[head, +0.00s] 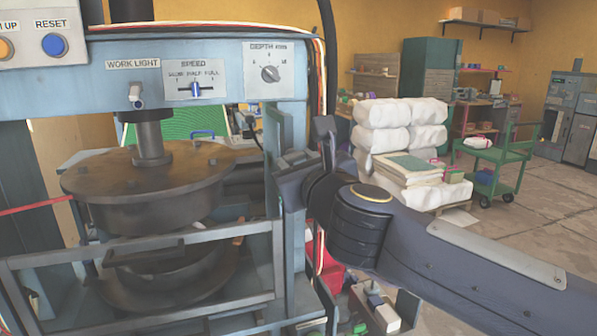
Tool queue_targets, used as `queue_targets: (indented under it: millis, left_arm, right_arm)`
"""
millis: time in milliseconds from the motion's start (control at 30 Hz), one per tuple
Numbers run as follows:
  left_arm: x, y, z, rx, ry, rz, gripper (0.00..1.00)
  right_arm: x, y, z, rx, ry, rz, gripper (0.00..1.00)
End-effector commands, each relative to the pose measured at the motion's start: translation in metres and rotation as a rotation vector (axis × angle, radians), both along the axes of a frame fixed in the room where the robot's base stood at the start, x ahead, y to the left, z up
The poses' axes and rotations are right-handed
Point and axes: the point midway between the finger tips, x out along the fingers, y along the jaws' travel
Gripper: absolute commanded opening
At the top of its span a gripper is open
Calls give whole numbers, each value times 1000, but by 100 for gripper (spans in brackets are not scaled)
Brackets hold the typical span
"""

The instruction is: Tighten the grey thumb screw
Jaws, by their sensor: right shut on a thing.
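My right arm comes in from the right, and my right gripper (288,168) is at the right-hand post of the blue-grey press (200,70). The gripper is shut on a small part at that post, which looks to be the grey thumb screw. The jaws and my wrist hide the screw itself, so its shape and how far in it sits cannot be told. My left gripper is not in view.
The press has a round dark platen (145,178) behind a grey guard frame (150,251). Its panel carries a speed slider (196,91) and a depth knob (270,73). White sacks (381,112) and a green cart (500,160) stand farther back, with open floor around the cart.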

Motion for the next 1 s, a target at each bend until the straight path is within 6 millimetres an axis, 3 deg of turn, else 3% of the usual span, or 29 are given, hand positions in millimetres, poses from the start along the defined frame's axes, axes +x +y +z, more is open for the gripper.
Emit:
queue_targets:
  millis: [400,1000]
  left_arm:
    - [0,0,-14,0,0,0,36]
    - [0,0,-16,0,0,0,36]
  right_arm:
    - [0,1,-3,200,68,0,12]
    - [0,1,-2,236,81,0,12]
